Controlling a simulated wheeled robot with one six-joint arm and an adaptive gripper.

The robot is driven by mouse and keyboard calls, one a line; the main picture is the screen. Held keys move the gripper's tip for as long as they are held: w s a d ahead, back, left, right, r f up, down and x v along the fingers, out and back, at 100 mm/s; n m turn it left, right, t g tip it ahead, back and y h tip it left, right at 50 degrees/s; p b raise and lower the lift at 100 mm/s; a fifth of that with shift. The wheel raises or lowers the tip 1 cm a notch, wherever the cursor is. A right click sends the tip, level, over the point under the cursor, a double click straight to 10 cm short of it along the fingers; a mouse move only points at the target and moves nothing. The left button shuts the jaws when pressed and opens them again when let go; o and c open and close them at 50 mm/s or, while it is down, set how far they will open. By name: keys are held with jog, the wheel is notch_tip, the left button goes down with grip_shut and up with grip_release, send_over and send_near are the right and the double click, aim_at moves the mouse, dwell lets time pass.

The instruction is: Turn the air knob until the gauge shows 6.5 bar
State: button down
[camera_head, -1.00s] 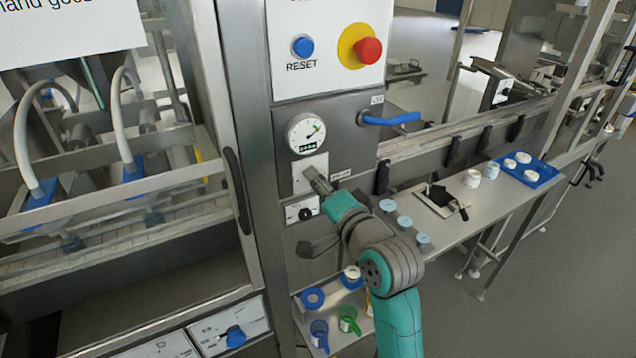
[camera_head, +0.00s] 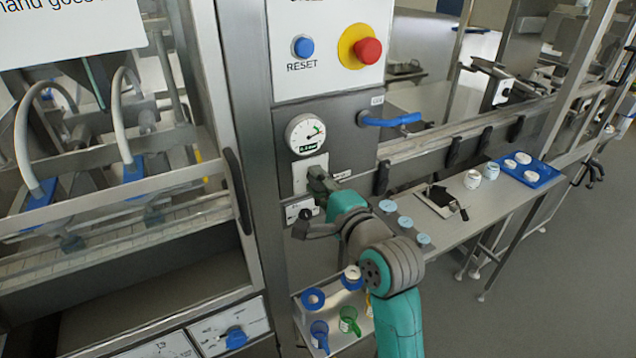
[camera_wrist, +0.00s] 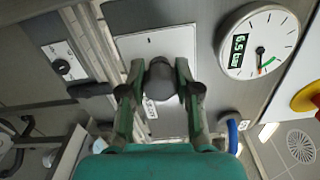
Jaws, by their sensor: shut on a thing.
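The round white air gauge (camera_head: 306,134) is on the steel column. In the wrist view the gauge (camera_wrist: 257,42) has a green display reading 6.5 bar, and its needle lies by the green and red marks. The grey air knob (camera_wrist: 160,74) stands on a light plate (camera_wrist: 165,45) beside the gauge. My gripper (camera_wrist: 160,85) is shut on the knob, one finger on each side. In the head view my gripper (camera_head: 318,178) is at the plate below the gauge and hides the knob.
A red emergency button (camera_head: 368,50) and blue reset button (camera_head: 302,46) are above the gauge. A blue handle (camera_head: 392,119) sticks out to its right. A black switch (camera_head: 305,213) is below the plate. A shelf with cups and rings (camera_head: 335,340) is lower down.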

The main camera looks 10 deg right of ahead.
dwell(0.3)
jog(key=c, duration=0.8)
grip_release()
jog(key=shift+s, duration=0.1)
jog(key=v, duration=1.1)
jog(key=shift+s+d, duration=0.2)
jog(key=shift+s, duration=0.15)
